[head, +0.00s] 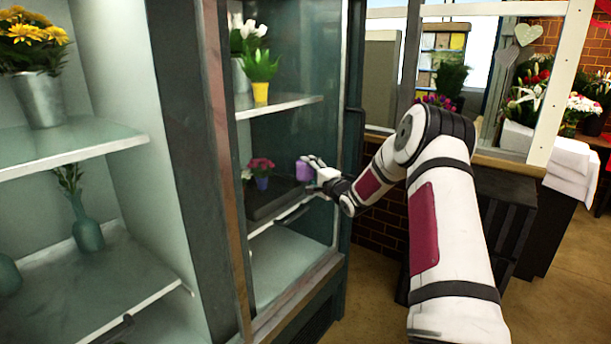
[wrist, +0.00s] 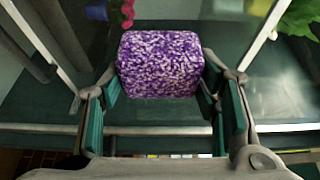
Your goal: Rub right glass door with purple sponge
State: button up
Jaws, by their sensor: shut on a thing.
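The purple sponge (head: 304,171) is held at the tip of my gripper (head: 318,172). In the wrist view the sponge (wrist: 160,65) is a speckled purple and white block between the two fingers of my gripper (wrist: 162,85), which are shut on it. The right glass door (head: 290,200) belongs to the tall dark-framed cabinet, and shelves and flowers show through this right section. The sponge is in front of this section at mid height. I cannot tell whether it touches the glass.
Behind the sponge, a pink-flowered pot (head: 262,182) and a yellow pot (head: 261,92) stand on shelves. The left section holds a metal bucket of yellow flowers (head: 40,98) and a teal vase (head: 88,236). A dark crate (head: 505,215) stands right of my arm.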

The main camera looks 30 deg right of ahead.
jog(key=shift+w+d+b, duration=0.35)
jog(key=shift+w+d, duration=0.05)
jog(key=shift+d, duration=0.4)
jog(key=shift+w+d+b, duration=0.35)
jog(key=shift+d, duration=0.4)
jog(key=s+d+p, duration=0.2)
jog(key=s+p, duration=0.2)
jog(key=s, duration=0.1)
jog(key=shift+s, duration=0.35)
jog(key=s, duration=0.1)
jog(key=s+d+p, duration=0.1)
jog(key=shift+s+p, duration=0.3)
jog(key=shift+s, duration=0.1)
